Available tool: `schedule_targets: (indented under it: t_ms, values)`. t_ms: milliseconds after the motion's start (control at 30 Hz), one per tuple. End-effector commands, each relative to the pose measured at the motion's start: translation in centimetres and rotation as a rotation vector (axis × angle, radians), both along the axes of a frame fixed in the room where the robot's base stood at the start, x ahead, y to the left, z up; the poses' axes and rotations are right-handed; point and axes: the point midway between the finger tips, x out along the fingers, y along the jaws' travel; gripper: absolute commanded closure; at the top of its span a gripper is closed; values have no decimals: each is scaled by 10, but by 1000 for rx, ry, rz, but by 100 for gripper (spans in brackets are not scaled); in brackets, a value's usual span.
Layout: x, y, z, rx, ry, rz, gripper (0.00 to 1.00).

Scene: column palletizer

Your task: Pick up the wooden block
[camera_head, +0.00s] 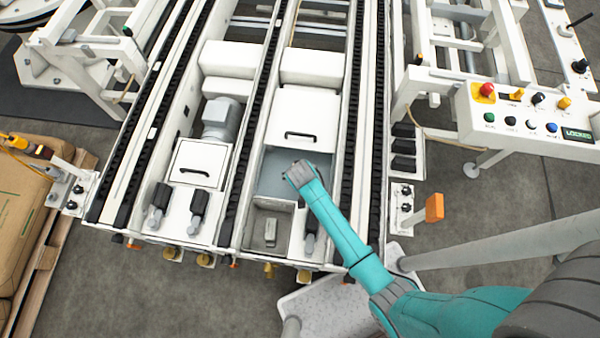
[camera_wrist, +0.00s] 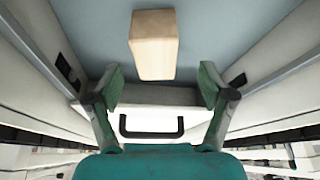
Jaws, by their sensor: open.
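The wooden block (camera_wrist: 154,45) is a light tan box in the wrist view, lying on a blue-grey surface near the top middle. My gripper (camera_wrist: 160,78) is open, with its two teal-padded fingers spread wide on either side below the block. The block is apart from both fingers, beyond the gap between them. In the head view my gripper (camera_head: 299,172) is at the end of the teal arm, over the open bay of the conveyor. The block cannot be made out in the head view.
The bay (camera_head: 281,168) has white side walls, close on both sides in the wrist view. A white lid with a black handle (camera_head: 300,135) borders the bay. Black chain rails (camera_head: 252,120) run alongside. A control panel (camera_head: 530,115) stands at the right, stacked sacks (camera_head: 20,215) at the left.

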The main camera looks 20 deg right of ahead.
Motion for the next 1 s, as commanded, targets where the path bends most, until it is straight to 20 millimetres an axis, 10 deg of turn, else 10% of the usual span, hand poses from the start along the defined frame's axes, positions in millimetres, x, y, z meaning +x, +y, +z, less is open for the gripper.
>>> schedule_targets:
  t_ms: [667,1000]
  values:
    - [19,-13,-43,0,0,0,19]
    - [19,-13,-43,0,0,0,86]
